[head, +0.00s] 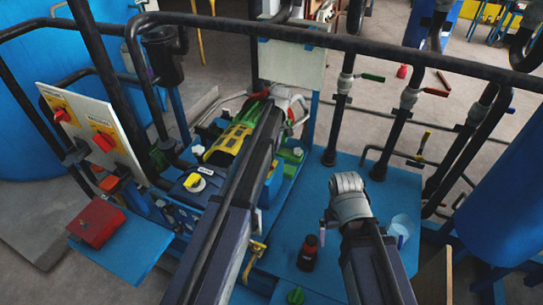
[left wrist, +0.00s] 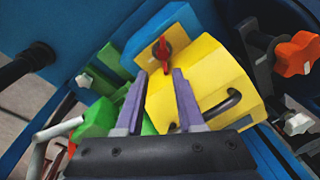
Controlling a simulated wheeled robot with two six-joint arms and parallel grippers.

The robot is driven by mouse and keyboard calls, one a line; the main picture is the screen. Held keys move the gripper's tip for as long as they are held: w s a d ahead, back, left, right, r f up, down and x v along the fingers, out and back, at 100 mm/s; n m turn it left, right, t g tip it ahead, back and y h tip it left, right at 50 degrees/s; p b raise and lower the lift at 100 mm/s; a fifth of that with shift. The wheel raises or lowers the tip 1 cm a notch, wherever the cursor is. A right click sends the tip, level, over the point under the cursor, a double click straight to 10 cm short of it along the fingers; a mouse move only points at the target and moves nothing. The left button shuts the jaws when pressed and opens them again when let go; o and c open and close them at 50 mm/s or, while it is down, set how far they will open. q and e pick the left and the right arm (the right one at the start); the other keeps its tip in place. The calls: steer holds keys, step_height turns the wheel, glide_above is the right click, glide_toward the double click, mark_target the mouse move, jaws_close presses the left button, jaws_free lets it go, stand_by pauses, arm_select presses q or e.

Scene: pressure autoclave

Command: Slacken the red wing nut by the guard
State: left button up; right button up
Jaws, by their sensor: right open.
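The red wing nut (left wrist: 163,52) sits on a blue and yellow block in the left wrist view. The yellow guard (left wrist: 205,78) with a dark handle lies beside and below it. My left gripper (left wrist: 160,73) is open, its two fingers apart with the nut just beyond and between the tips; I cannot tell whether they touch it. In the head view my left arm covers the nut, and yellow machine parts (head: 230,140) show left of the arm. My right gripper (head: 347,184) is open over the blue deck, apart from the machine; its fingertips are hard to make out.
An orange-red knob (left wrist: 298,54) and a white wing nut (left wrist: 298,124) are at the right of the left wrist view. A black rail (head: 330,42) crosses above the machine. A dark bottle with a red cap (head: 308,253) stands on the blue deck (head: 395,190).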

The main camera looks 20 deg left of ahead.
arm_select(q)
steer(key=shift+s+a+r+h, duration=0.25)
steer(key=shift+s+a+h, duration=0.25)
steer(key=shift+s+h, duration=0.15)
steer(key=shift+f, duration=0.1)
steer(key=shift+f, duration=0.1)
step_height(320, 180, down, 8)
steer(key=b, duration=0.7)
steer(key=shift+r+b, duration=0.2)
steer(key=shift+b, duration=0.2)
jaws_close()
